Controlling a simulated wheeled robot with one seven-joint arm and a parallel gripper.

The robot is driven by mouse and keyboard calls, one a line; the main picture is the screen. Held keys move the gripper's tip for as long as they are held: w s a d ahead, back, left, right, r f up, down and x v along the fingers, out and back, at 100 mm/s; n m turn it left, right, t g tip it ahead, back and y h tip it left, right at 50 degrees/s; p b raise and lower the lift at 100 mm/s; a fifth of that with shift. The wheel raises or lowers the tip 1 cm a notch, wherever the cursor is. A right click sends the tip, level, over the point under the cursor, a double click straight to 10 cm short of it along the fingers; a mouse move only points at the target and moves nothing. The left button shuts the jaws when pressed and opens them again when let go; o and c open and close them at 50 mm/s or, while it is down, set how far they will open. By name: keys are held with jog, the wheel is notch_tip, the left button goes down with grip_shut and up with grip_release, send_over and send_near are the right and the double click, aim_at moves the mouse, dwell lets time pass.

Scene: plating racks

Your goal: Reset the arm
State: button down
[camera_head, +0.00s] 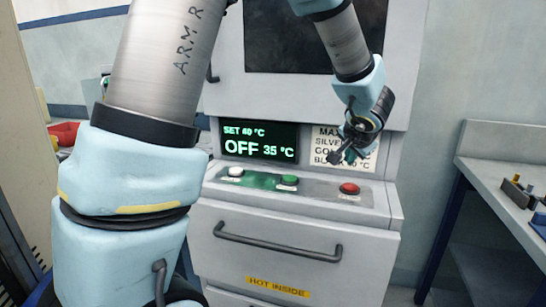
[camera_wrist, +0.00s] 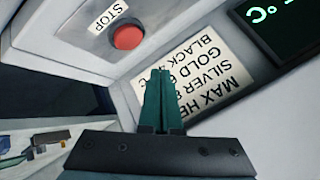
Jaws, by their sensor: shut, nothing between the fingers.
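My gripper (camera_head: 346,154) is shut and empty. In the head view it is in front of the right part of the oven's panel, above the red button and before a white label. In the wrist view the shut fingers (camera_wrist: 159,100) point at the label (camera_wrist: 195,75), which lists MAX HE, SILVER, GOLD and BLACK lines. I cannot tell how far the fingertips are from the panel. My arm (camera_head: 165,80) crosses the left of the head view and hides part of the scene.
The oven (camera_head: 300,230) has a display (camera_head: 258,141) reading SET 40 °C, OFF 35 °C. Below are a white button (camera_head: 236,170), a green button (camera_head: 289,180) and a red STOP button (camera_head: 349,188). A drawer handle (camera_head: 277,243) sticks out. A bench (camera_head: 500,150) stands at the right.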

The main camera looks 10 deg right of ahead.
jog(key=a, duration=0.3)
jog(key=w+a+f+n+y, duration=0.1)
jog(key=a, duration=0.1)
jog(key=a+y, duration=0.1)
jog(key=a, duration=0.2)
jog(key=shift+w+a+f+n+g, duration=0.25)
jog(key=shift+a+f+n+g, duration=0.05)
jog(key=shift+f+n+g, duration=0.1)
jog(key=a+n, duration=0.1)
jog(key=a, duration=0.3)
jog(key=s+a+f+n+g+y, duration=0.1)
jog(key=a, duration=0.2)
jog(key=a+f+n+g, duration=0.1)
jog(key=a, duration=0.3)
jog(key=shift+s+a+f+y, duration=0.2)
jog(key=shift+a+y, duration=0.15)
jog(key=shift+y, duration=0.05)
jog(key=s+a+f+n+g, duration=0.1)
jog(key=s+a+n+g, duration=0.1)
jog(key=s+a, duration=0.3)
jog(key=s+a+f+n+g+h, duration=0.1)
jog(key=s+a+n, duration=0.3)
jog(key=a, duration=0.5)
jog(key=shift+s+a+f+n+g, duration=0.3)
jog(key=shift+s+a+f+g, duration=0.1)
jog(key=shift+s+f+g, duration=0.25)
jog(key=shift+w, duration=0.1)
